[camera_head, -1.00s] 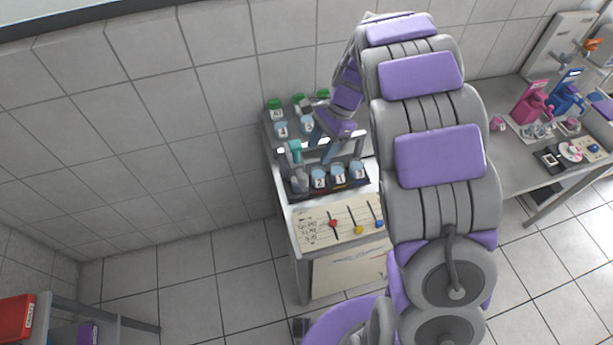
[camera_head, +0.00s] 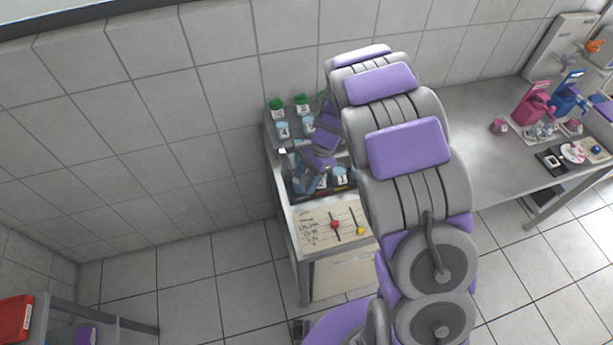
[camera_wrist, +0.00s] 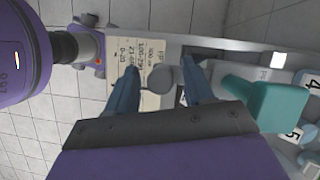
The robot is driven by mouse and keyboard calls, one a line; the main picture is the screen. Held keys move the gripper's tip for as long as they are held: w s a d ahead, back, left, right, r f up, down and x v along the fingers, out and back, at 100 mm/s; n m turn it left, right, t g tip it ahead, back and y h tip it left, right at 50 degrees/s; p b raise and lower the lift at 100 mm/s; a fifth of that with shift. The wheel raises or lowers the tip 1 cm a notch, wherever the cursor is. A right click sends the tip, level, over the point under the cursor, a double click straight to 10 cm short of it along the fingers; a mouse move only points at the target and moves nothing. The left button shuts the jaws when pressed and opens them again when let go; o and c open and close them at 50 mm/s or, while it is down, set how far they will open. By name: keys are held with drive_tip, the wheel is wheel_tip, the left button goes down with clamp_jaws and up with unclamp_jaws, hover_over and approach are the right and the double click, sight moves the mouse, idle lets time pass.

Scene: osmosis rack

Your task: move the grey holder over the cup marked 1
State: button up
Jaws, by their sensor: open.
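A grey rounded piece (camera_wrist: 161,80), which looks like part of the grey holder, shows between the fingers of my gripper (camera_wrist: 162,70) in the wrist view. The fingers are open, one on each side of it, with gaps visible. In the head view my gripper (camera_head: 308,184) is low over the left end of the cup row and hides the holder. The cup marked 1 (camera_head: 341,177) stands in that row, to the right of my gripper. The cup beside it is mostly hidden by my gripper.
A teal piece (camera_wrist: 268,104) stands close beside one finger in the wrist view. Cups with green lids (camera_head: 302,104) and a cup marked 4 (camera_head: 283,129) stand on the back shelf. A panel with coloured sliders (camera_head: 335,225) lies in front. A side table (camera_head: 480,180) is at right.

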drive_tip(key=shift+a, duration=0.4)
drive_tip(key=c, duration=0.4)
drive_tip(key=shift+d, duration=0.3)
drive_tip(key=c, duration=0.4)
clamp_jaws()
